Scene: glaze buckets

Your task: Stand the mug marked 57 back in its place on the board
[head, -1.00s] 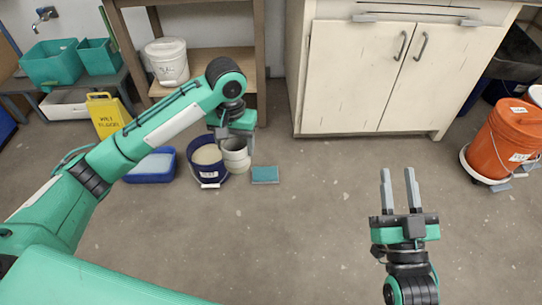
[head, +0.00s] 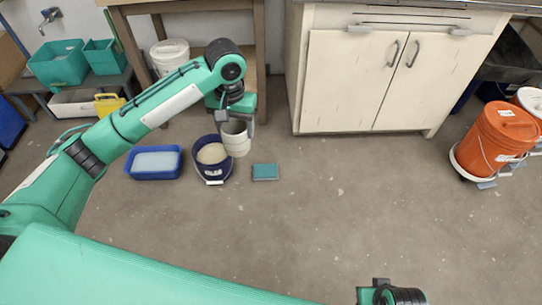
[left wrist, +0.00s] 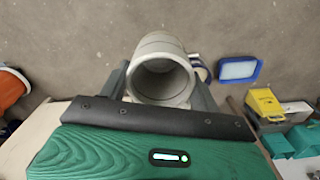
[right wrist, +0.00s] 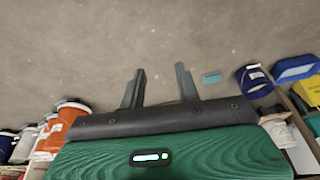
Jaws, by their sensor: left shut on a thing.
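My left gripper (head: 236,118) is shut on a pale grey mug (head: 236,142) and holds it above the floor, just right of the blue bucket. The mug's open rim faces up in the head view. In the left wrist view the mug (left wrist: 156,45) sits between the fingers, its mouth toward the camera and empty-looking. I cannot read any number on it. My right gripper (right wrist: 158,88) is open and empty in the right wrist view; in the head view only part of its arm shows at the bottom edge. I cannot make out the board.
A dark blue bucket (head: 213,173) with pale contents, a blue tub (head: 155,175) and a teal block (head: 265,172) stand on the floor. A white cabinet (head: 365,85) is behind. An orange bucket (head: 490,140) is at right. The middle floor is clear.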

